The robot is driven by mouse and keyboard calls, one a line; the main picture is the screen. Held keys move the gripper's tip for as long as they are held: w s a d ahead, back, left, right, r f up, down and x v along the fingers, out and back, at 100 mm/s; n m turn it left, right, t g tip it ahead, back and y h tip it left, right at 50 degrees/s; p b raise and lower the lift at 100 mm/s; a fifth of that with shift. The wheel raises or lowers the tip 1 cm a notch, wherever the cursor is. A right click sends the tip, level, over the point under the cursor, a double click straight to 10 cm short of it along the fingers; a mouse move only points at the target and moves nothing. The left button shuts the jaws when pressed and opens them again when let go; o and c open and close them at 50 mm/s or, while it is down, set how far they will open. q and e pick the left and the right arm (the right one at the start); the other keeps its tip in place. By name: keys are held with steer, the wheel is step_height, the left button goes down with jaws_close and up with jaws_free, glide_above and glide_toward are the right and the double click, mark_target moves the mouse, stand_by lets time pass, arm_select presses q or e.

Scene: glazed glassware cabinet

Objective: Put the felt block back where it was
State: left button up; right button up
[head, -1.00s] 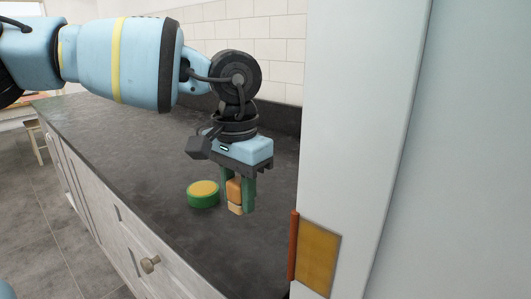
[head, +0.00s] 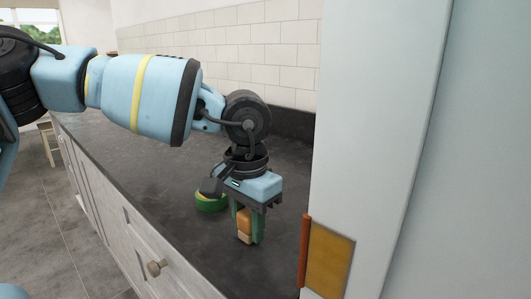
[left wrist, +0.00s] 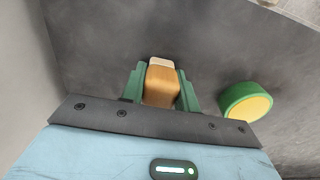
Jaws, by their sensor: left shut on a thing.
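The felt block (head: 245,225) is orange-brown with a pale layer at its lower end. My left gripper (head: 247,238) points down and is shut on it, one green finger on each side. The left wrist view also shows the block (left wrist: 161,82) between the green fingers (left wrist: 160,95). The block is at or just above the dark countertop (head: 190,232); I cannot tell whether it touches. My right gripper is not in view.
A round green tin with a yellow top (head: 211,201) stands on the counter just left of the gripper; it also shows in the left wrist view (left wrist: 246,102). A pale cabinet side (head: 375,130) with an orange-brown panel (head: 330,262) rises at right.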

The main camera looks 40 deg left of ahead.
mark_target(247, 210)
arm_select(q)
steer(key=o, duration=1)
steer(key=shift+c, duration=0.2)
steer(key=r, duration=0.6)
steer(key=r+p, duration=0.1)
steer(key=r, duration=0.4)
steer(key=shift+s+r+p, duration=0.2)
steer(key=shift+r+p, duration=0.1)
steer(key=shift+r, duration=0.05)
steer(key=shift+w+a+r, duration=0.1)
steer(key=shift+w+r, duration=0.05)
steer(key=shift+r, duration=0.3)
